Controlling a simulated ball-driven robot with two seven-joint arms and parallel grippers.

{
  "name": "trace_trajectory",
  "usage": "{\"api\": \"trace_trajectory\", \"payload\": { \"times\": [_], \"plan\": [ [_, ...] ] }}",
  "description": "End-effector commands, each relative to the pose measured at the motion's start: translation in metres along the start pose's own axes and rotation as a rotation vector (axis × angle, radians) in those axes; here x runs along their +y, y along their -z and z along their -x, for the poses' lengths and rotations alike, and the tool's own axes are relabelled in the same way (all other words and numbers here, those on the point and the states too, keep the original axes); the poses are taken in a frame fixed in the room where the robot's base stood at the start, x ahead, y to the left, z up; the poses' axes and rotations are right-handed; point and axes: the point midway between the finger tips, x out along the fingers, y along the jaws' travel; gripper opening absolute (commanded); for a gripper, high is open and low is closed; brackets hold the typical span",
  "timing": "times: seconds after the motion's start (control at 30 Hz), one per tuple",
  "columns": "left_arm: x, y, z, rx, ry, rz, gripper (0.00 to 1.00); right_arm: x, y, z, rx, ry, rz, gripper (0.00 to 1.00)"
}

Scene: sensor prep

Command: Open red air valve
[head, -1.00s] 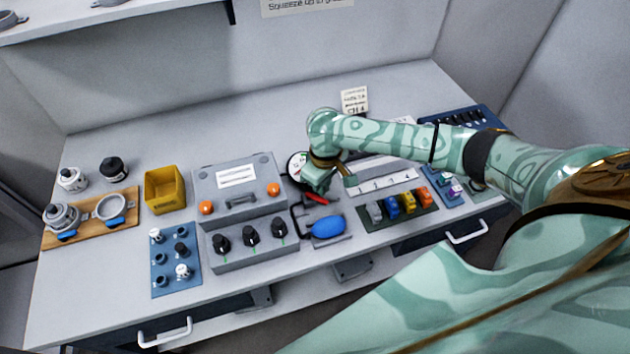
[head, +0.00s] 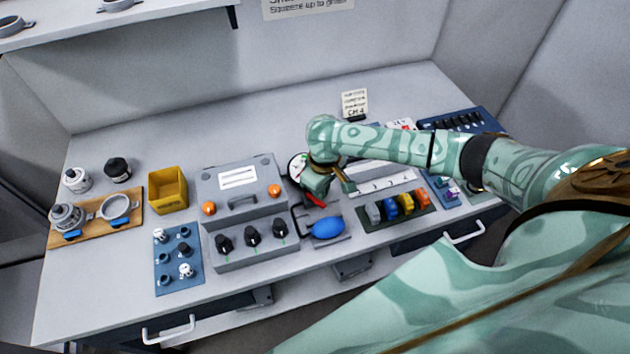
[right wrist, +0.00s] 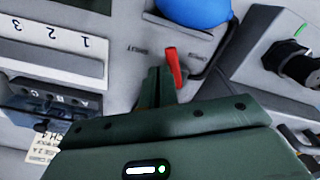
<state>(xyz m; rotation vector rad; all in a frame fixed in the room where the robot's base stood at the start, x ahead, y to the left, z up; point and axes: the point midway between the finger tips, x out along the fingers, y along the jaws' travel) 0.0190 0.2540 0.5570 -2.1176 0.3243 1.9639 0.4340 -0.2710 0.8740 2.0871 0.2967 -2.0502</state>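The red air valve lever (head: 316,200) is at the middle of the bench, beside the blue bulb (head: 328,228). In the right wrist view the red lever (right wrist: 173,68) stands out near the blue bulb (right wrist: 195,10), between two small printed labels. My right gripper (head: 318,186) is low over the lever. In the right wrist view its dark green fingers (right wrist: 160,88) look close together, with the lever along their right side. I cannot tell whether they touch it. The lever's near end is partly hidden by the fingers. My left gripper is in neither view.
A grey box with orange latches (head: 238,190) and a panel of black knobs (head: 252,262) are to the left. A row of coloured blocks (head: 396,207) and a numbered white strip (head: 385,184) are to the right. A round gauge is partly behind my gripper.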

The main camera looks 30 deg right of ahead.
Motion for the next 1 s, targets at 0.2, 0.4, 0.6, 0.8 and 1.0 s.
{"api": "trace_trajectory", "payload": {
  "times": [0.2, 0.4, 0.6, 0.8, 1.0],
  "plan": [
    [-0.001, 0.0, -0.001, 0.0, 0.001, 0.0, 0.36, 0.001, -0.011, -0.01, -0.031, -0.006, 0.005, 0.0],
    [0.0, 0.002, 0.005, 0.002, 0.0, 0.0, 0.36, -0.003, -0.01, -0.007, -0.025, -0.003, 0.005, 0.0],
    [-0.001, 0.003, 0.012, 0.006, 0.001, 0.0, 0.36, -0.008, -0.011, -0.006, -0.023, -0.002, 0.005, 0.0],
    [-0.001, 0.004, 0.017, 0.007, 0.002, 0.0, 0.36, -0.011, -0.012, -0.006, -0.021, -0.001, 0.006, 0.0],
    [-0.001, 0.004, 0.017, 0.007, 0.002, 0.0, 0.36, -0.012, -0.011, -0.007, -0.02, -0.001, 0.005, 0.0]
  ]
}}
